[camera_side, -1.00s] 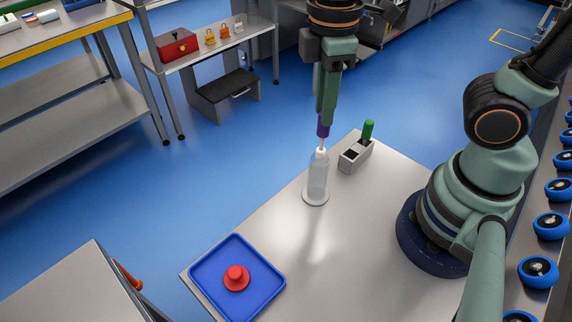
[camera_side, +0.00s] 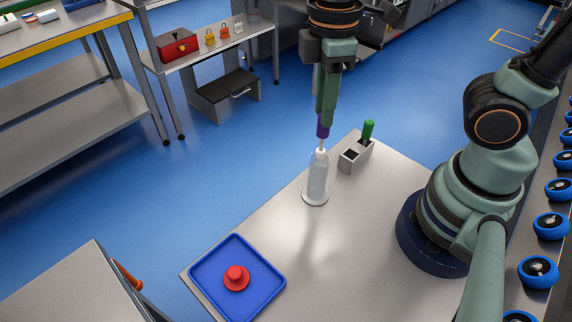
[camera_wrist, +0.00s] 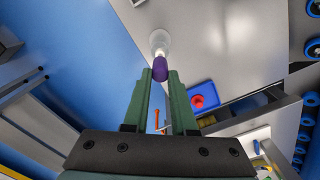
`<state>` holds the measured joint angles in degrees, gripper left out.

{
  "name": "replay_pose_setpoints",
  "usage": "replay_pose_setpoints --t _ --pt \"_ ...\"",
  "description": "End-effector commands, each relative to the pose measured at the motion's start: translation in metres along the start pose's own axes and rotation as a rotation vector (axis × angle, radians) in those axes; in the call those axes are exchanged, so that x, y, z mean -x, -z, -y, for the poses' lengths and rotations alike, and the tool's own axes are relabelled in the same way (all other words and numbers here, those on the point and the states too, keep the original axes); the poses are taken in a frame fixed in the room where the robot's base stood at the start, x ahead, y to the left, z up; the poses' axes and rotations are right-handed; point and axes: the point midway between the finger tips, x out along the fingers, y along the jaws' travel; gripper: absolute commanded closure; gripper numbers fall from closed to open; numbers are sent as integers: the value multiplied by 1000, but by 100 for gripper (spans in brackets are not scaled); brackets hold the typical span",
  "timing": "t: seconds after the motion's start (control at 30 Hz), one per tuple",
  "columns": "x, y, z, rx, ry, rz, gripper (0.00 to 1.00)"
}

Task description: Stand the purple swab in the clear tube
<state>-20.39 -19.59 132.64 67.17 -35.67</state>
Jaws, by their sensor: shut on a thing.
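The purple swab (camera_side: 323,131) hangs upright, its purple handle between the fingers of my gripper (camera_side: 325,118). Its thin stem runs down from the handle, and its white tip is at the mouth of the clear tube (camera_side: 317,180). The tube stands upright on a round base on the grey table. I cannot tell how far the tip is inside the rim. In the wrist view my gripper (camera_wrist: 160,78) is shut on the purple handle (camera_wrist: 160,68), with the pale round tube (camera_wrist: 160,42) just beyond it.
A grey holder (camera_side: 350,160) with a green-handled item (camera_side: 368,130) in it stands behind and right of the tube. A blue tray (camera_side: 207,272) with a red knobbed piece (camera_side: 236,278) lies at the table's front left. The table (camera_side: 350,235) between is bare.

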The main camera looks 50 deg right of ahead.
Motion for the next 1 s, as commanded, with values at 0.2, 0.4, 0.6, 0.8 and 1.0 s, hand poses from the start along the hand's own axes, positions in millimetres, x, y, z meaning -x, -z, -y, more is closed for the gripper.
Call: replay_pose_setpoints --t 0.2,0.4,0.6,0.8,1.0 --pt "0 0 0 0 0 0 100" --pt "0 0 0 0 0 0 100" --pt "-1 0 0 0 0 0 100" --pt "-4 0 0 0 0 0 100" --pt "-7 0 0 0 0 0 100"
